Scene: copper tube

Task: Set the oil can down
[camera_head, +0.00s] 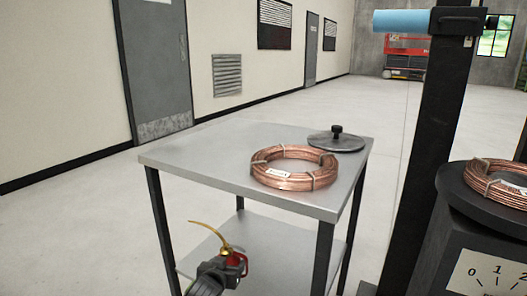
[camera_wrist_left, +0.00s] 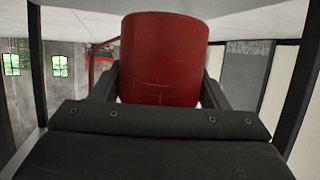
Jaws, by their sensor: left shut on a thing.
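The oil can (camera_head: 243,262) has a red body and a thin, curved yellow spout that rises to the upper left in the head view. My left gripper (camera_head: 222,268) is shut on it, in front of the table's lower shelf (camera_head: 280,246) in the picture. In the left wrist view, which looks upside down, the red body (camera_wrist_left: 163,55) fills the space between the two fingers (camera_wrist_left: 160,90). The gripper hides part of the can. I cannot tell whether its base touches the shelf. My right gripper is not in view.
The grey table top (camera_head: 205,158) carries a copper coil (camera_head: 295,178) and a round lid with a knob (camera_head: 336,141). Dark table legs stand around the lower shelf. Another copper coil (camera_head: 497,182) lies on a dial scale (camera_head: 490,272) at right. The visible shelf area looks clear.

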